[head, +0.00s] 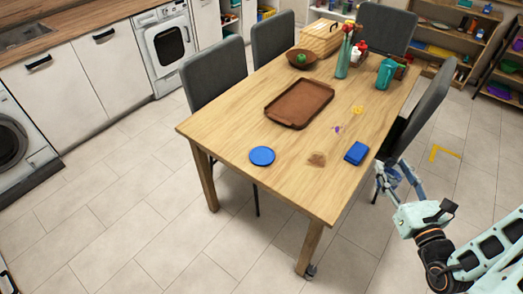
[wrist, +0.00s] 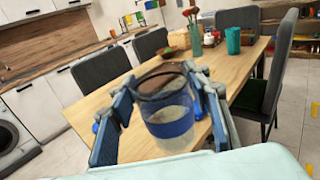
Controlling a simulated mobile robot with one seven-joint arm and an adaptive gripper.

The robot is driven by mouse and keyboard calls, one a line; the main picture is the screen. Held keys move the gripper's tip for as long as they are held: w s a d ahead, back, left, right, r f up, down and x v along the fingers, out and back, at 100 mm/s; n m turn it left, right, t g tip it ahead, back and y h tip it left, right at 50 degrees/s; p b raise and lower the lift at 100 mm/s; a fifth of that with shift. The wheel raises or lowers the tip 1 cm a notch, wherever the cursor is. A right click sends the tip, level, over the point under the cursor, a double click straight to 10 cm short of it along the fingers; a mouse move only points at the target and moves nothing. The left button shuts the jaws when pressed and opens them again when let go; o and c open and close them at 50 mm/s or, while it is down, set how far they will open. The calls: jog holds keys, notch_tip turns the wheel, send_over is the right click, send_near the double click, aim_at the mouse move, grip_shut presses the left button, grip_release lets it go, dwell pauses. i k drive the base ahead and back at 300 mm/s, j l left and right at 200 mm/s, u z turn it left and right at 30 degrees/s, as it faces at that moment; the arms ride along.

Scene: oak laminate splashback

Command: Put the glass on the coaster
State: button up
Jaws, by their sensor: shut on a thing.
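A clear glass with a blue band (wrist: 170,122) is between the two fingers of my gripper (wrist: 162,82) in the wrist view, its open rim facing up and slightly tilted in the picture. My gripper is shut on it. In the head view my gripper (head: 388,178) is off the table's right front side, beyond the edge; the glass is too small there to make out clearly.
A grey chair (head: 420,110) stands at the right side.

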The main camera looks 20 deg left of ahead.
aim_at(262, 155)
jog(key=i+j+z, duration=0.1)
jog(key=j, duration=0.25)
jog(key=i+j, duration=0.2)
jog(key=i+j+z, duration=0.15)
jog(key=j, duration=0.3)
jog(key=i+j+z, duration=0.1)
jog(key=j, duration=0.25)
